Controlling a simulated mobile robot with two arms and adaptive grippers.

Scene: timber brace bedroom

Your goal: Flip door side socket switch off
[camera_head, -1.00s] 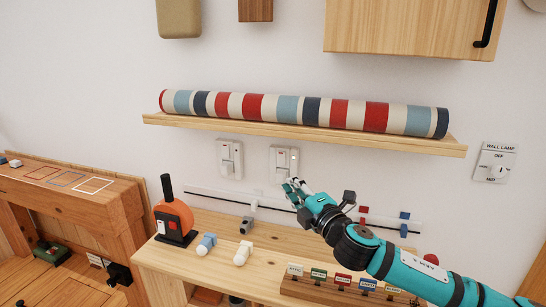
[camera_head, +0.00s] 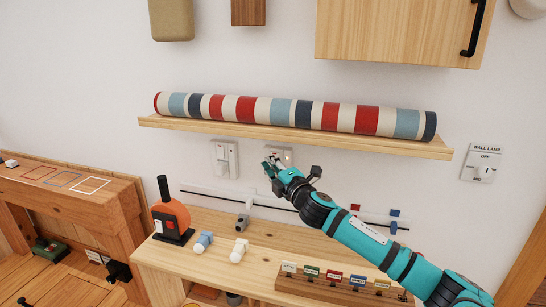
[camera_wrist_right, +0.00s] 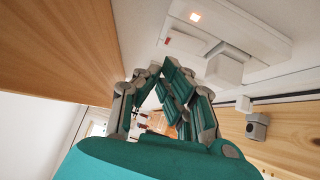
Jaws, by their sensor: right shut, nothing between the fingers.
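Two white socket switches are on the wall under the shelf: a left one (camera_head: 224,158) and a right one (camera_head: 286,154). No door shows, so I cannot tell from it which is the door side one. My right gripper (camera_head: 268,165) is shut and empty in front of the right socket and hides part of it. In the right wrist view, the right socket (camera_wrist_right: 270,38) has a lit orange lamp and a jutting white block. The fingers (camera_wrist_right: 160,75) are just beside this block; contact is unclear. My left gripper is not in view.
A wooden shelf (camera_head: 210,133) with a striped roll (camera_head: 290,113) is just above the sockets. Below are a rail (camera_head: 330,207), an orange device (camera_head: 170,219) and a label rack (camera_head: 330,290) on a wooden bench. A wall lamp dial (camera_head: 484,164) is at right.

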